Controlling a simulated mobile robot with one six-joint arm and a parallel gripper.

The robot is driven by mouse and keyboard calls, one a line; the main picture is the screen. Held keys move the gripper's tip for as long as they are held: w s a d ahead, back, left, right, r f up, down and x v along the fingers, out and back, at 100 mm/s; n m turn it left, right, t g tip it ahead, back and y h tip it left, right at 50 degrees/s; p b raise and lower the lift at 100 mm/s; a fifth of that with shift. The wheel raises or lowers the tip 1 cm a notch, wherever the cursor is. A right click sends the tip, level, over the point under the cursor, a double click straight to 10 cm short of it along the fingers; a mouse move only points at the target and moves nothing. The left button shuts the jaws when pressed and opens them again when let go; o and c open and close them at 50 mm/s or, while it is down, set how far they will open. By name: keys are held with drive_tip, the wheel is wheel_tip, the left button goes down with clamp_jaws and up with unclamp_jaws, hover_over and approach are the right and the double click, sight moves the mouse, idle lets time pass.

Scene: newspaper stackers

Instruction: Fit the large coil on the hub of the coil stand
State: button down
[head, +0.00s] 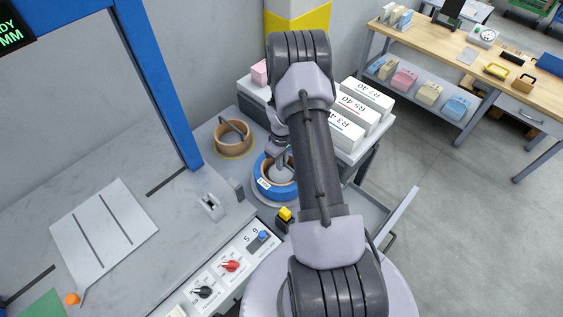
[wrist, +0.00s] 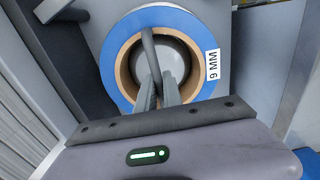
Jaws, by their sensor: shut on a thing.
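The large coil is a blue ring with a tan inner core (head: 262,185) and a white label. In the wrist view the coil (wrist: 119,70) fills the upper middle, its label reading 9 MM. A grey bar (wrist: 148,45) crosses its opening. My gripper (wrist: 158,92) is shut on this bar, its fingers reaching over the near rim. In the head view my gripper (head: 280,160) is over the coil, partly hidden by my arm. A pale round shape (wrist: 176,60), perhaps the stand's hub, shows inside the opening. A pale round plate (head: 262,199) lies under the coil; I cannot tell whether they touch.
A smaller tan coil (head: 232,139) with a bar across it stands behind left on a yellow ring. White boxes (head: 358,112) lie on a shelf to the right. A yellow button (head: 285,214) and a knob panel (head: 229,266) are in front. A blue frame (head: 160,90) rises at left.

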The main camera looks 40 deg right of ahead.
drive_tip(key=shift+f+b, duration=0.3)
drive_tip(key=shift+f, duration=0.05)
drive_tip(key=c, duration=1.4)
unclamp_jaws()
wheel_tip(320, 180, up, 24)
drive_tip(key=p, duration=0.9)
drive_tip(key=shift+r, duration=0.2)
drive_tip(key=shift+d, duration=0.1)
